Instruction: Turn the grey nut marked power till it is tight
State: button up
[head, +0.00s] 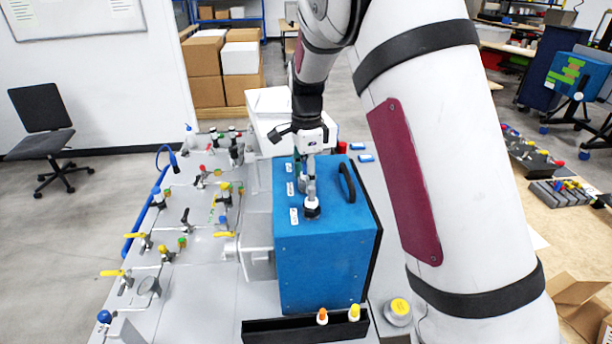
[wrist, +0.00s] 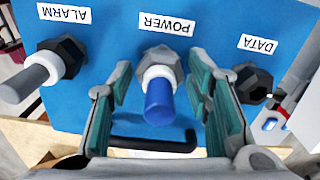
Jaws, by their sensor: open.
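The blue box (head: 325,265) stands on the bench with three labelled ports on top. In the wrist view, the grey nut marked power (wrist: 158,62) is the middle one. A white ring and a blue plug (wrist: 159,100) stand up from it. My gripper (wrist: 162,80) is open, with one finger on each side of the nut and plug. I cannot tell whether the fingers touch them. In the head view, my gripper (head: 309,172) points down over the box top and hides the power nut.
The alarm nut (wrist: 62,58) with a grey plug is on one side; the dark data nut (wrist: 254,83) is on the other, close to a finger. A black handle (head: 347,182) rises from the box. Valves and fittings crowd the panel (head: 200,290) to the left.

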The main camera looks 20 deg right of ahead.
jog(key=n, duration=0.8)
jog(key=shift+b, duration=0.3)
jog(key=n, duration=0.4)
jog(key=shift+n, duration=0.3)
jog(key=n, duration=0.3)
jog(key=shift+n, duration=0.4)
jog(key=shift+c, duration=0.5)
